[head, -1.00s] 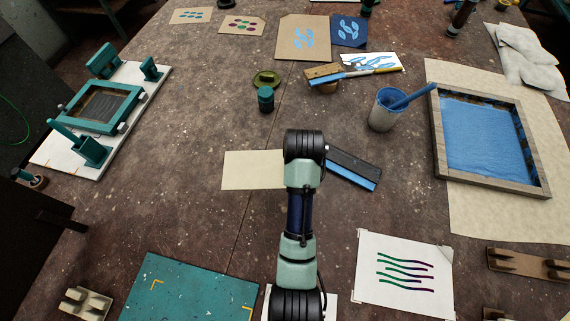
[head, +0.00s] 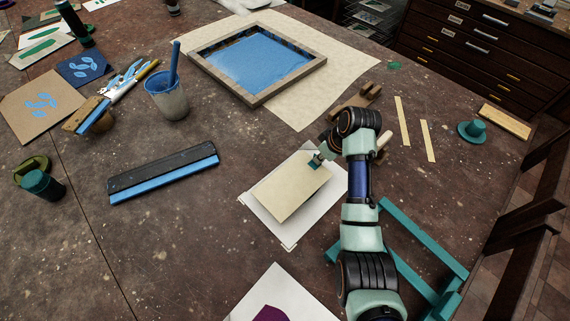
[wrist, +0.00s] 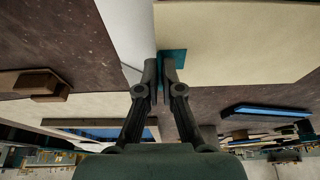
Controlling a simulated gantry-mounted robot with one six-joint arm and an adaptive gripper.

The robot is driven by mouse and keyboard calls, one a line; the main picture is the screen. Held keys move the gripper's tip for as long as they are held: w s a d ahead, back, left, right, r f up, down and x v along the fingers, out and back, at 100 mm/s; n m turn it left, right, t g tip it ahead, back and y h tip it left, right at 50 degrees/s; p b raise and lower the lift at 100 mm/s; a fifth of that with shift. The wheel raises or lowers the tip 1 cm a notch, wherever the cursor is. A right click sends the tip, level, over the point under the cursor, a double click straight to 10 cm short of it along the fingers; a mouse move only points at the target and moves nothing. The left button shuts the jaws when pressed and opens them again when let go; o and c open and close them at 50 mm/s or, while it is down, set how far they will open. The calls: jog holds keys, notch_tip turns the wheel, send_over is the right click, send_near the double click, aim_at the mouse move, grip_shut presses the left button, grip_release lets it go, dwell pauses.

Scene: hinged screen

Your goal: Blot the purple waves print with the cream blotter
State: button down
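The cream blotter (head: 289,188) lies over the white sheet of the waves print (head: 266,226) right of the middle in the head view. Only the sheet's margins show, mainly at left and lower right; the waves are covered. My gripper (head: 317,162) is at the blotter's upper right corner, at a small teal tab. In the wrist view my fingers (wrist: 162,72) are closed on the teal tab (wrist: 176,62) at the edge of the blotter (wrist: 245,42). The white sheet (wrist: 128,32) shows to its left. I cannot tell whether the blotter presses flat on the print.
A squeegee (head: 165,172) lies to the left. The wooden screen frame (head: 257,98) with blue ink stands behind, and a cup (head: 167,102) beside it. Teal bars (head: 425,250) stand at right. Another print (head: 279,295) is at the front.

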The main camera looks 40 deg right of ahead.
jog(key=shift+s+d+f, duration=0.3)
jog(key=shift+s+d, duration=0.3)
jog(key=shift+d, duration=0.25)
jog(key=shift+s+r+p, duration=0.1)
jog(key=shift+r+p, duration=0.15)
jog(key=shift+p, duration=0.3)
jog(key=shift+s+f+b, duration=0.1)
jog(key=shift+f+b, duration=0.3)
jog(key=shift+f, duration=0.85)
jog(key=shift+p, duration=0.35)
jog(key=shift+f+p, duration=0.1)
jog(key=shift+p, duration=0.2)
jog(key=c, duration=1.2)
grip_release()
jog(key=shift+c, duration=0.2)
